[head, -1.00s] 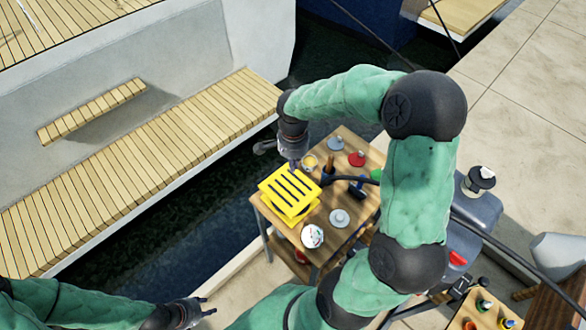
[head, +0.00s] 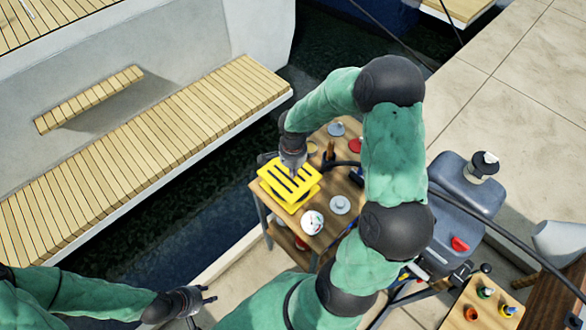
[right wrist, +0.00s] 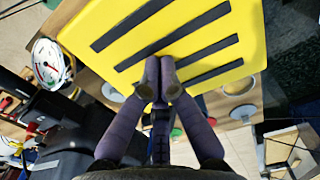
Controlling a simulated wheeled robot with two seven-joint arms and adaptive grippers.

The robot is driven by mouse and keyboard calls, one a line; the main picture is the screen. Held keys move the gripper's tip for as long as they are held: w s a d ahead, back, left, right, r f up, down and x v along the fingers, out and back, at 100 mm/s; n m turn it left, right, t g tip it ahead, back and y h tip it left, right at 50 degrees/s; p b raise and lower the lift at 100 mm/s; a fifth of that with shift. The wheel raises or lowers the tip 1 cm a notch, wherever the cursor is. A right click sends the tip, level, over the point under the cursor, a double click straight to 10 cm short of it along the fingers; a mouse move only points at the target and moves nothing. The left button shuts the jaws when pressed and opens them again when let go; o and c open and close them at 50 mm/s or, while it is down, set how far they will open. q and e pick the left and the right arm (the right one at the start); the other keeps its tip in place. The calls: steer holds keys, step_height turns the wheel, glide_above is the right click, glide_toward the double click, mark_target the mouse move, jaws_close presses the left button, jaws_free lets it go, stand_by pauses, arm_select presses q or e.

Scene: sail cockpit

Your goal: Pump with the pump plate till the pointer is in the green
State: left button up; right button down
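The yellow slotted pump plate (head: 288,186) lies on the small wooden table, with dark slots across its top. It fills much of the right wrist view (right wrist: 195,25). My right gripper (head: 295,175) points down at the plate. In the right wrist view its two fingertips (right wrist: 160,80) are together with nothing between them, at the plate's face; I cannot tell whether they touch it. The round white gauge (head: 312,222) sits beside the plate. It also shows in the right wrist view (right wrist: 48,62), but its pointer reading is too small to tell. My left gripper (head: 206,298) is open and empty, away from the table.
The wooden table (head: 322,238) also bears grey and red round fittings (head: 340,204) and a dark hose. A grey tank (head: 470,185) stands to the right. A side board with coloured plugs (head: 480,310) is at lower right. Water and a boat bench (head: 150,150) are to the left.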

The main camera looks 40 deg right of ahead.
mark_target(293, 180)
step_height(293, 180, down, 6)
steer(key=b, duration=0.6)
steer(key=shift+r, duration=0.1)
arm_select(q)
step_height(293, 180, down, 6)
arm_select(e)
steer(key=shift+s+a, duration=0.1)
steer(key=shift+r, duration=0.15)
